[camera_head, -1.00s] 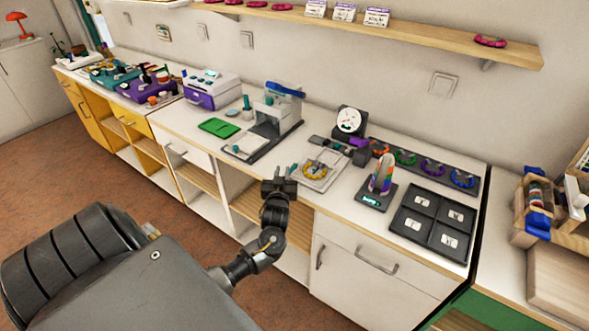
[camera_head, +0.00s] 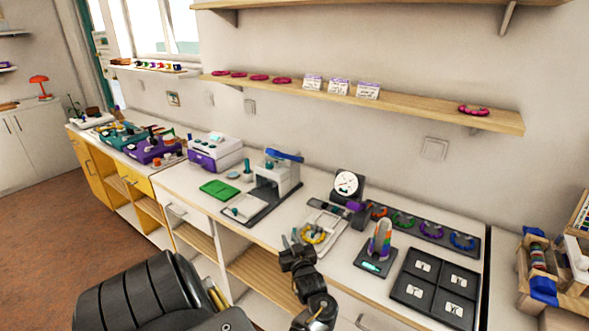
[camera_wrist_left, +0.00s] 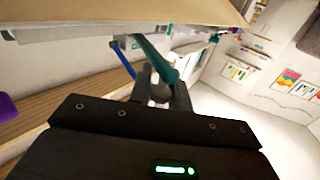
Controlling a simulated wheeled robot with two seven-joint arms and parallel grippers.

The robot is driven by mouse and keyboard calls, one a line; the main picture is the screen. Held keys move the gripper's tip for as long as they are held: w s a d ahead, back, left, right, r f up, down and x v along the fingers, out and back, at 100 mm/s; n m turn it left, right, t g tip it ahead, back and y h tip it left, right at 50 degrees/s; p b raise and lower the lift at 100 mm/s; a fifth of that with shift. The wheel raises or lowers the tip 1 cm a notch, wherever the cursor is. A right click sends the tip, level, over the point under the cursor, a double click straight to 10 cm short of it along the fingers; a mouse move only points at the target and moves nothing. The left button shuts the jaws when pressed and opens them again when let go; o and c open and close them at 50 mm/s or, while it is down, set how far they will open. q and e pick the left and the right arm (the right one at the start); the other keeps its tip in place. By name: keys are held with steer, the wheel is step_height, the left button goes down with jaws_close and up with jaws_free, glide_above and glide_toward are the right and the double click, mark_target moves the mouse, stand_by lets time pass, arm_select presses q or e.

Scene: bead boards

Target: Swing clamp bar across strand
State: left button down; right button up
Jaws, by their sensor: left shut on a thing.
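A yellow bead strand (camera_head: 313,233) lies on a pale board (camera_head: 328,222) near the counter's front edge in the head view. My left gripper (camera_head: 291,245) is at the front left of that board, close to the counter edge. In the left wrist view a teal bar (camera_wrist_left: 161,62) runs out from between the fingers (camera_wrist_left: 160,95), and the gripper is shut on it. A thin blue rod (camera_wrist_left: 122,58) shows left of it. I cannot tell whether the teal bar is the clamp bar, nor whether it touches the strand. My right gripper is not in view.
A press-like stand with a blue handle (camera_head: 283,155) stands left of the board. A round dial (camera_head: 347,184), a stand with a rainbow cone (camera_head: 381,241) and a dark four-square tray (camera_head: 437,285) are to the right. A wooden shelf (camera_head: 420,108) hangs above.

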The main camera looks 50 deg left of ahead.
arm_select(q)
steer(key=c, duration=1.3)
jaws_free()
steer(key=b+v, duration=0.1)
steer(key=v, duration=0.9)
steer(key=shift+s+d+b, duration=0.15)
steer(key=shift+d+b, duration=0.2)
